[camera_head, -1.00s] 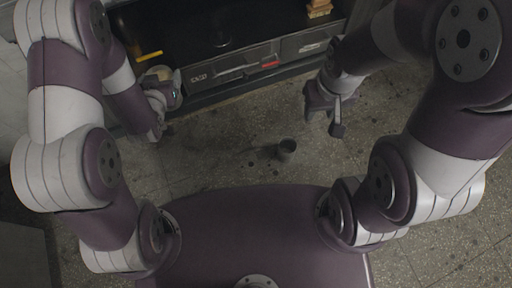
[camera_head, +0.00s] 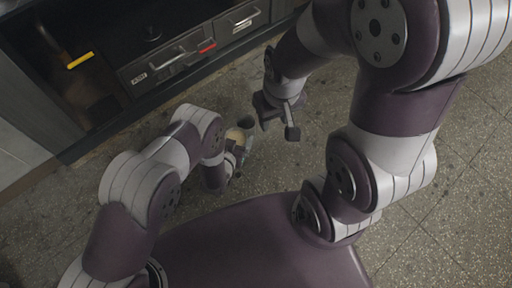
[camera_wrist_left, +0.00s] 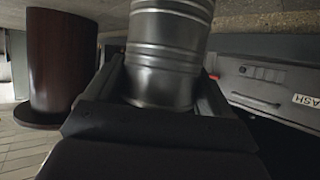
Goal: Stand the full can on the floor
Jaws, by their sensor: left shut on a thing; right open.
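The can with a tan top, apparently the full one (camera_head: 235,134), is in my left gripper (camera_head: 234,150), low over the floor in the head view. In the left wrist view the ribbed grey metal can (camera_wrist_left: 170,45) sits between the two dark fingers, which are shut on it. I cannot tell whether its base touches the floor. A second, darker grey can (camera_head: 246,121) stands on the floor right beside it, partly hidden. My right gripper (camera_head: 279,118) is open and empty, to the right of both cans.
A dark grill cabinet with drawers (camera_head: 165,68) runs along the back left. A yellow-handled tool (camera_head: 80,60) lies in its open bay. One drawer has a red mark (camera_head: 207,46). Speckled floor (camera_head: 440,200) is clear on the right.

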